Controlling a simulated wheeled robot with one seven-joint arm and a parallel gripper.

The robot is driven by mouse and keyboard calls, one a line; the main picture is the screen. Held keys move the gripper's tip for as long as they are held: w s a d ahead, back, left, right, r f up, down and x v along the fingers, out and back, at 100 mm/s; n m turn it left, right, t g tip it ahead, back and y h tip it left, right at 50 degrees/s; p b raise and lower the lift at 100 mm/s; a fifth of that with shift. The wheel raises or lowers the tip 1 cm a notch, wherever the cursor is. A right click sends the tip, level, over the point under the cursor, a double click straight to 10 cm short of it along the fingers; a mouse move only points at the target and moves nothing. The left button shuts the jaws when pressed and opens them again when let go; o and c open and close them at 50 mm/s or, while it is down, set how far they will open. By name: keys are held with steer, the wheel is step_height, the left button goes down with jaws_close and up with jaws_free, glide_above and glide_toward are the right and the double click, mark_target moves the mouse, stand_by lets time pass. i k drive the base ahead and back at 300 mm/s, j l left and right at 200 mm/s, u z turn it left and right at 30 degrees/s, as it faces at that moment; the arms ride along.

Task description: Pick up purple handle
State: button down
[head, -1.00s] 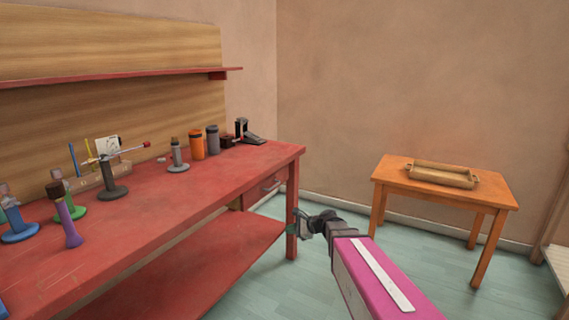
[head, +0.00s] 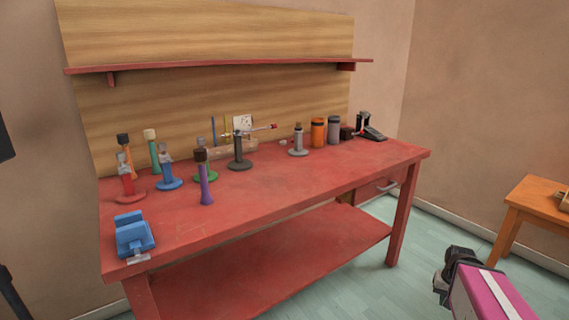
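The purple handle (head: 206,190) stands upright on the red workbench (head: 300,192), left of its middle and near the front part of the top. It has a dark brown, block-like top and a flared purple lower end. My gripper (head: 441,285) is at the lower right, in front of the bench's right end and well away from the handle. It is small and dark in this view, and I cannot tell whether its fingers are open or shut.
Close around the handle stand a blue stand (head: 168,181), a green stand (head: 206,175) and a dark grey stand (head: 239,160). A red stand (head: 128,190) and a blue vise (head: 134,236) are further left. An orange table (head: 530,205) stands at the right.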

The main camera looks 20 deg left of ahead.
mark_target(206, 198)
steer(key=u, duration=2.25)
